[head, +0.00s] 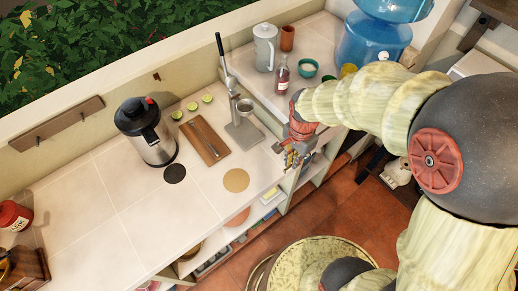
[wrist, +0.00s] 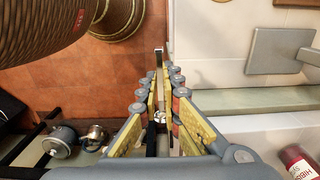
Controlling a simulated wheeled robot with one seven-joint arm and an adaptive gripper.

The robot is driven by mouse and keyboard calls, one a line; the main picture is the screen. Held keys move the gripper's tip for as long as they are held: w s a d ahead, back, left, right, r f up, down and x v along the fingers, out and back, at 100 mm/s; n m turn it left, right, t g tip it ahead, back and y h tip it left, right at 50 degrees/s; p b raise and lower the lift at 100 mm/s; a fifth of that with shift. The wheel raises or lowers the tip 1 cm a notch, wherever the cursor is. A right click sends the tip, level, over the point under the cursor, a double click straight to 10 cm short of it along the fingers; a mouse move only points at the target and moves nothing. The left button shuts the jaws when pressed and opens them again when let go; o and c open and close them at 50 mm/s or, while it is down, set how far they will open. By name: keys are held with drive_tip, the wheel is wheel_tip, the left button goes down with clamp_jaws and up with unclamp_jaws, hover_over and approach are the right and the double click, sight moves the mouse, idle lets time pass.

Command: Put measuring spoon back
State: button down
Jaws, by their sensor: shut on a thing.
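My gripper (head: 291,160) is past the front edge of the counter, at the right end of the white worktop in the head view. In the wrist view my gripper (wrist: 160,85) has its yellow-padded fingers closed in on a thin metal strip, which looks like the measuring spoon (wrist: 158,58). The strip points away from me between the fingertips, and a small shiny part shows lower between the fingers. The spoon's full shape is hidden by the fingers. In the head view it is too small to make out clearly.
The white counter (head: 95,205) holds a kettle (head: 146,130), a cutting board (head: 206,142) with a utensil, and a grey press (head: 243,128). A bottle (head: 281,75), pitcher (head: 265,48) and teal bowl (head: 308,67) stand behind. Open shelves run below the counter.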

drive_tip(key=w+a+f, duration=0.4)
drive_tip(key=w+a, duration=0.1)
drive_tip(key=a, duration=0.2)
drive_tip(key=b, duration=0.1)
hover_over(257, 166)
drive_tip(key=f, duration=0.3)
drive_tip(key=d+f, duration=0.1)
drive_tip(key=shift+s+f, duration=0.3)
drive_tip(key=shift+s, duration=0.05)
drive_tip(key=shift+w+a+f, duration=0.1)
drive_tip(key=shift+a+f, duration=0.2)
drive_tip(key=f, duration=0.3)
drive_tip(key=shift+w+a+f, duration=0.2)
drive_tip(key=shift+a+f, duration=0.05)
drive_tip(key=shift+f, duration=0.15)
drive_tip(key=c, duration=2)
unclamp_jaws()
drive_tip(key=shift+r, duration=0.1)
